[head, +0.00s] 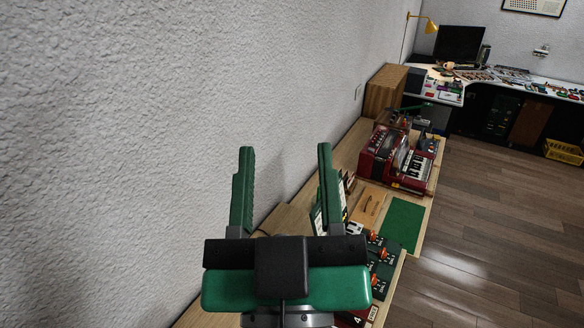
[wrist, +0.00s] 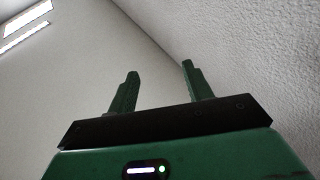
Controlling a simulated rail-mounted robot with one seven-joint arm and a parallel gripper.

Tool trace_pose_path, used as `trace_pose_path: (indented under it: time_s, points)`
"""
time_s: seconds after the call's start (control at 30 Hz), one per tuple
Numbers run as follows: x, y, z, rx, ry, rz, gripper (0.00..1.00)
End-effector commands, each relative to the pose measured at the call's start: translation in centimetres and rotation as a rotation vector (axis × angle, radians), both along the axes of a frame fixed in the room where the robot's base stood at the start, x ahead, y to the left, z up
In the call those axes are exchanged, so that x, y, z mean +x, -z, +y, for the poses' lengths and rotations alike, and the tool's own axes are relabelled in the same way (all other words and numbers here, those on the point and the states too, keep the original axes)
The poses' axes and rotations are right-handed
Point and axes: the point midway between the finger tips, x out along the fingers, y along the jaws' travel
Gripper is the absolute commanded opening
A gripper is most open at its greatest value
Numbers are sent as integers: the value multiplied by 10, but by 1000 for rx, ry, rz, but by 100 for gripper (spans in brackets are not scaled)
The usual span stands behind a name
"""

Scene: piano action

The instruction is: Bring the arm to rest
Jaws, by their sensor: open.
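My gripper (head: 285,185) stands in front of the head camera with its two green fingers pointing up. The fingers are wide apart with nothing between them. It is close to the textured grey wall (head: 130,130) and above the wooden bench, touching neither as far as I can tell. In the wrist view the gripper (wrist: 158,85) is also open and empty, with only wall and ceiling beyond the fingers. My gripper's body hides part of the bench below it.
The wooden bench (head: 369,207) runs along the wall, bearing a red accordion-like instrument (head: 385,155), a green mat (head: 402,224) and a dark green panel with orange parts (head: 383,262). A cluttered desk with a monitor (head: 459,44) stands far back. The floor (head: 490,230) at right is clear.

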Motion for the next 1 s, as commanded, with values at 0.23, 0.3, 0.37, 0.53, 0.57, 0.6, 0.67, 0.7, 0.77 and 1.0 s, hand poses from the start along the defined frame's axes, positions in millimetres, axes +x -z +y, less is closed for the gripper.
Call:
trace_pose_path:
  time_s: [0.23,0.3,0.37,0.53,0.57,0.6,0.67,0.7,0.77,1.0]
  points:
    - [-37,-40,-6,59,-8,-151,50]
    - [-37,-40,-6,59,-8,-148,50]
    - [-36,-40,-6,59,-9,-147,50]
    - [-36,-56,-6,60,-11,-145,50]
    - [-36,-64,-6,61,-11,-145,50]
    - [-36,-77,-5,63,-13,-144,50]
    - [-36,-99,-5,67,-17,-144,50]
    - [-36,-115,-5,69,-19,-143,50]
    - [-36,-136,-4,74,-24,-142,50]
    - [-35,-143,-4,78,-30,-140,50]
